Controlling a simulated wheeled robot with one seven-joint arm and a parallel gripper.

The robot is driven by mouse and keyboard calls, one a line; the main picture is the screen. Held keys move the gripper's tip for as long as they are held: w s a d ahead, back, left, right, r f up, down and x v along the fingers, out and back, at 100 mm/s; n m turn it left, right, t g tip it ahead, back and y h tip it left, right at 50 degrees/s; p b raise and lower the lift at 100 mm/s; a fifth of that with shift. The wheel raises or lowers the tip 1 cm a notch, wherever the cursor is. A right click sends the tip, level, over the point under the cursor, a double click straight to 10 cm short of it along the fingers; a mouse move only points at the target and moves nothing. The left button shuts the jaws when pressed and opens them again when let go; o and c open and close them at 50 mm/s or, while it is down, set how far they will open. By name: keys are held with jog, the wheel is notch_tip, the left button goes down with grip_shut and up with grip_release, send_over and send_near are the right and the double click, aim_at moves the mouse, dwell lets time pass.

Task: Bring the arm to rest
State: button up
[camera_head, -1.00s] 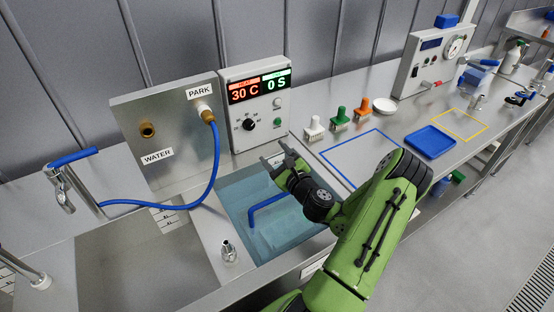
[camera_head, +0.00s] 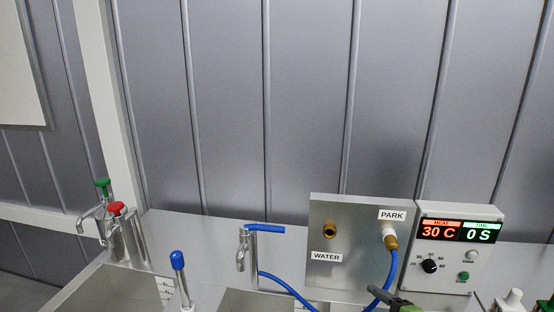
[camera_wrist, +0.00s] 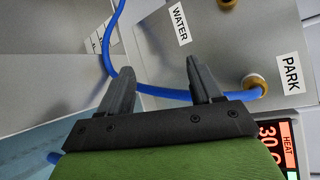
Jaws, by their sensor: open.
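My gripper (camera_wrist: 155,88) shows in the wrist view with its two dark fingers spread apart and nothing between them. Behind it are the metal panel (camera_wrist: 215,45) with the WATER and PARK labels and the blue hose (camera_wrist: 108,50). In the head view only a small green and dark piece of my arm shows at the bottom edge, below the panel (camera_head: 345,235); the fingers are not clearly seen there. The blue hose (camera_head: 392,270) runs from the PARK fitting (camera_head: 389,236).
The control box (camera_head: 455,250) reads 30 C and 0 S, right of the panel. A blue-handled tap (camera_head: 247,245) stands left of it. Green- and red-topped taps (camera_head: 112,225) are at the far left. A blue-tipped spout (camera_head: 179,270) rises at the front.

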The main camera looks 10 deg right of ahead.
jog(key=s+a+r+n+g, duration=0.1)
jog(key=s+a+n+g, duration=0.25)
jog(key=a+n, duration=0.25)
jog(key=s+a+r+n+g, duration=0.1)
jog(key=s+a+n+g, duration=0.25)
jog(key=a+n, duration=0.25)
jog(key=s+r+n+h, duration=0.2)
jog(key=s+r+n, duration=0.1)
jog(key=s, duration=0.5)
jog(key=s+r+n+g+h, duration=0.1)
jog(key=s+r+n+h, duration=0.2)
jog(key=s+r, duration=0.3)
jog(key=s+a+p, duration=0.1)
jog(key=s, duration=0.1)
jog(key=shift+s+r, duration=0.3)
